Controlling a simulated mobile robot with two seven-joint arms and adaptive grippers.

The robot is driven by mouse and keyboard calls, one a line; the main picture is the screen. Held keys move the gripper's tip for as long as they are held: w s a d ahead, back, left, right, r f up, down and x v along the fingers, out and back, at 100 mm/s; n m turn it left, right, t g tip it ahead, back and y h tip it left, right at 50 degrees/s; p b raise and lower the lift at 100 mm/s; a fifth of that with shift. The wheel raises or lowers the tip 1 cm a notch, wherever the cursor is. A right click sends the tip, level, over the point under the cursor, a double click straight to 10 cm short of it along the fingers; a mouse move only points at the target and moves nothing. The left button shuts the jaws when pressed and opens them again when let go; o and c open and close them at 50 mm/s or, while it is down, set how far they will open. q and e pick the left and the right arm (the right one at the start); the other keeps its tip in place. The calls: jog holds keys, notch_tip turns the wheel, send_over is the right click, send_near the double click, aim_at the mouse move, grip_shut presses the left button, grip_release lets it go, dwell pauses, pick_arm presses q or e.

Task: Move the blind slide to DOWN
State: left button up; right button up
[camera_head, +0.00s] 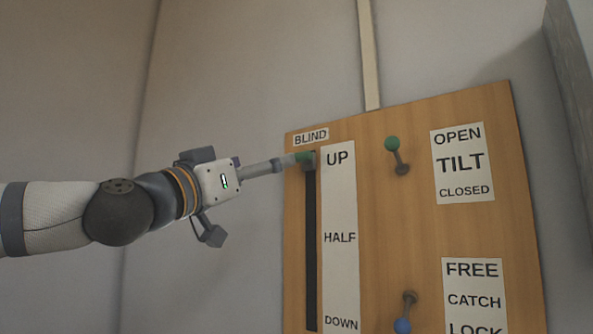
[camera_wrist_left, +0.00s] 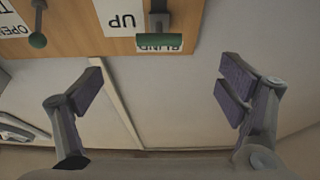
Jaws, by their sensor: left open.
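The blind slide has a green handle (camera_head: 304,156) at the top of a dark vertical slot (camera_head: 311,250), beside the word UP. DOWN is at the slot's lower end. In the left wrist view, which is upside down, the green handle (camera_wrist_left: 158,40) lies across the picture near the top, between the fingers from left to right but above them in the picture. My left gripper (camera_head: 284,162) is at the handle's height, its fingertips overlapping it in the head view. In the wrist view my left gripper (camera_wrist_left: 162,85) is open with nothing between its fingers. My right gripper is out of view.
The wooden panel (camera_head: 375,220) also bears a tilt lever with a green knob (camera_head: 392,144) and a lower lever with a blue knob (camera_head: 403,326), right of the slot. A pale vertical strip (camera_head: 369,50) runs up the wall above.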

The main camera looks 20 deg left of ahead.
aim_at(296, 156)
pick_arm(q)
jog(key=x, duration=1.1)
jog(key=shift+w+d+f, duration=0.1)
jog(key=shift+f, duration=0.15)
jog(key=shift+c, duration=0.5)
